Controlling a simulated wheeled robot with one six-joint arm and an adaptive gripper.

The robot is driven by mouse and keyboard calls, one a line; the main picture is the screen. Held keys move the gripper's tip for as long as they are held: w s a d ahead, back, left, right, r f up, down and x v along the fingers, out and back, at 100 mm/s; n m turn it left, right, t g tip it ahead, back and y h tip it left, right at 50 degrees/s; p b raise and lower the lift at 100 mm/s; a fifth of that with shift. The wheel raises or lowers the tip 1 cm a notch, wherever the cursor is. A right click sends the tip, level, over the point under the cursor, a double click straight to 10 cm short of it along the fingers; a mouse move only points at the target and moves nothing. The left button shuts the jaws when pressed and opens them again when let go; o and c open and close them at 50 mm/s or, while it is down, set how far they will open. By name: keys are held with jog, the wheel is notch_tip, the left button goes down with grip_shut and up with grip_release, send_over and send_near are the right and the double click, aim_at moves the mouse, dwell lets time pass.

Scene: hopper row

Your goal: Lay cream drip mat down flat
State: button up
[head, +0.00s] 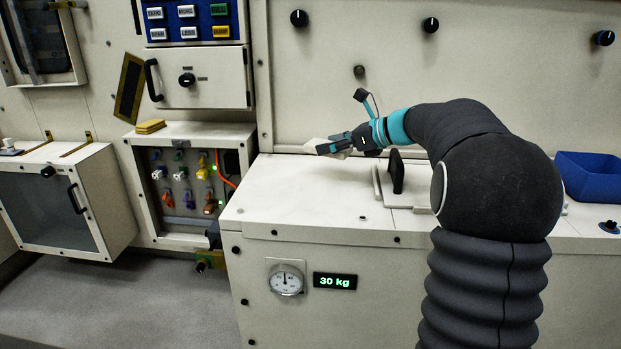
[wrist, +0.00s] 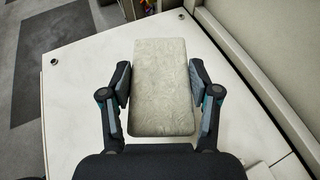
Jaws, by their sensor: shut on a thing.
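The cream drip mat (wrist: 161,88) is a pale rectangular slab with a faintly mottled face. In the wrist view it lies between the two fingers of my gripper (wrist: 163,106), which are shut on its long sides. In the head view my gripper (head: 338,146) is over the left back part of the white counter top (head: 270,196), and only a pale edge of the mat (head: 316,143) shows beside the fingers. I cannot tell whether the mat touches the counter or hangs just above it.
A hatch lid with a black upright handle (head: 396,171) stands right of my gripper. A blue bin (head: 588,177) is at the far right. The back wall (head: 330,75) rises close behind. The counter's left and front parts are mostly clear, with small dark knobs near its edges.

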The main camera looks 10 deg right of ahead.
jog(key=b, duration=0.1)
send_over(311, 182)
notch_tip(311, 182, down, 3)
jog(key=shift+w+f, duration=0.15)
jog(key=shift+f+b, duration=0.6)
jog(key=shift+f, duration=1.35)
jog(key=shift+f, duration=0.15)
jog(key=o, duration=1.1)
jog(key=shift+c, duration=0.2)
